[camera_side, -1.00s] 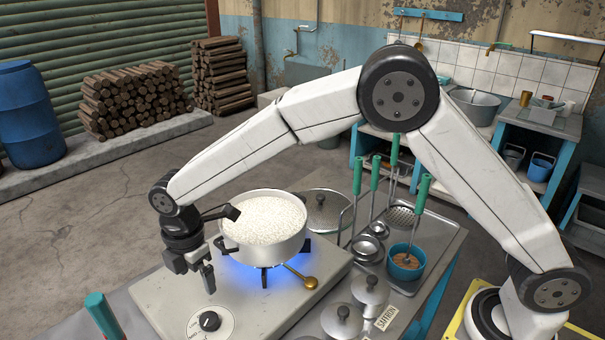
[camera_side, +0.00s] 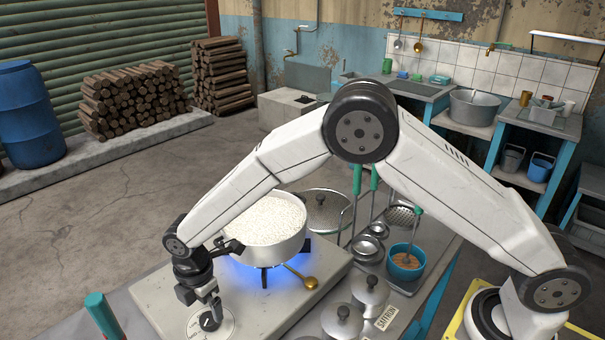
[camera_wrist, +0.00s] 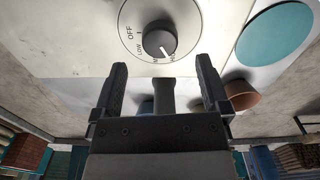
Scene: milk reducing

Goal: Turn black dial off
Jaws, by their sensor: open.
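The black dial (camera_side: 209,321) sits on a round white label at the front of the stove top (camera_side: 160,295). In the wrist view the dial (camera_wrist: 159,43) has its white mark pointing down and right, away from the OFF lettering (camera_wrist: 131,32), near the partly hidden HI end. My gripper (camera_side: 213,306) is open just above the dial. In the wrist view my gripper (camera_wrist: 161,62) has its fingers spread on either side of the dial's line, apart from it. A blue flame (camera_side: 263,272) burns under the white pot (camera_side: 268,245) of milky white contents.
A brass spoon (camera_side: 301,277) lies beside the burner. Lidded metal pots (camera_side: 343,325), a tray with utensils and a blue cup (camera_side: 405,262) stand to the right. A green-handled tool (camera_side: 98,308) is at the front left. The stove top left of the pot is clear.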

